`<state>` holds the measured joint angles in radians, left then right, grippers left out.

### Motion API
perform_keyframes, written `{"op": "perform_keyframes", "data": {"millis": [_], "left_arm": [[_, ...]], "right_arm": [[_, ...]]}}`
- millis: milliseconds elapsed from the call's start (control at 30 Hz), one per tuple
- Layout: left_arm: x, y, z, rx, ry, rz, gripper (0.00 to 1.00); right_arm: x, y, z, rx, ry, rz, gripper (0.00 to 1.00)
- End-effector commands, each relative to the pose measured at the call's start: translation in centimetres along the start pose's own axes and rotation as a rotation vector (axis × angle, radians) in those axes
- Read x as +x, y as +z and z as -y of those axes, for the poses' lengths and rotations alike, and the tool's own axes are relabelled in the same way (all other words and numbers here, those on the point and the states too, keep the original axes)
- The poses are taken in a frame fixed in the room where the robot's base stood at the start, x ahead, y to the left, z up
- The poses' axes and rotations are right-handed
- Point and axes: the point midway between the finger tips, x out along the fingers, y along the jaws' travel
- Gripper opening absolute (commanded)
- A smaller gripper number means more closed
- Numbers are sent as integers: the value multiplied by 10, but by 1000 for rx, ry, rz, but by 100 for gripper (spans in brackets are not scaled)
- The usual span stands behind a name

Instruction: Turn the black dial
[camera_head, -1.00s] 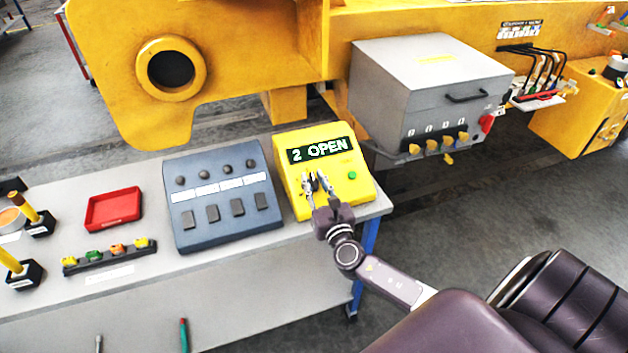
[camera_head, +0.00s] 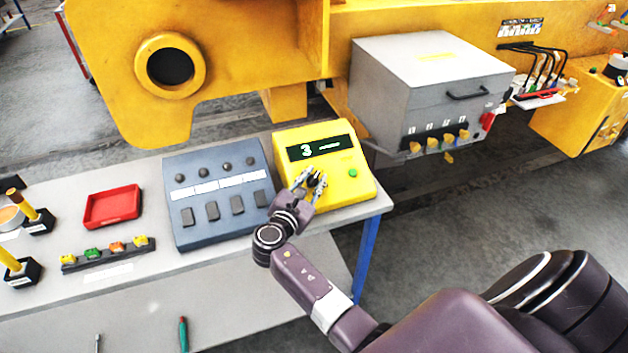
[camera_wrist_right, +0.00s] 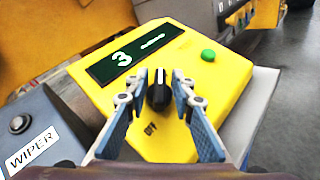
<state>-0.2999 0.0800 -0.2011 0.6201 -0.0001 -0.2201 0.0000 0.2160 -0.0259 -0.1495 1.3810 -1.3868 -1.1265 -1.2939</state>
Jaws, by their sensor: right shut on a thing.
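The black dial (camera_wrist_right: 158,92) sits on the sloped face of a yellow box (camera_head: 357,184) at the right end of the grey table. My right gripper (camera_head: 311,178) is at the dial with a finger on either side; it also shows in the right wrist view (camera_wrist_right: 157,90). It is shut on the dial. A white pointer line on the dial points up toward the display (camera_head: 321,148), which reads "3" followed by small unreadable marks. The word "OFF" is printed below the dial. A green button (camera_head: 352,171) is to its right. My left gripper is not in view.
A blue-grey panel (camera_head: 219,240) with knobs and switches stands just left of the yellow box. A red tray (camera_head: 113,207) and a rack of coloured pieces (camera_head: 107,256) are farther left. A grey cabinet (camera_head: 385,95) stands behind right.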

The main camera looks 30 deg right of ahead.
Motion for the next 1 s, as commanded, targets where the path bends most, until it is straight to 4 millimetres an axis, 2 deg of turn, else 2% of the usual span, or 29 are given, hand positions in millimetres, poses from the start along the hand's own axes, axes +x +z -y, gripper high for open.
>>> {"op": "perform_keyframes", "data": {"millis": [400, 933, 967, 1000], "left_arm": [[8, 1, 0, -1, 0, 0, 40], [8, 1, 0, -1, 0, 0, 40], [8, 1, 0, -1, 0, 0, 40], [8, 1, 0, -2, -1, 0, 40]], "right_arm": [[1, 1, -1, 86, -151, 3, 0], [1, 2, 0, 96, -168, 4, 0], [1, 2, 0, 96, -168, 4, 26], [1, 2, 0, 96, -168, 4, 28]]}}
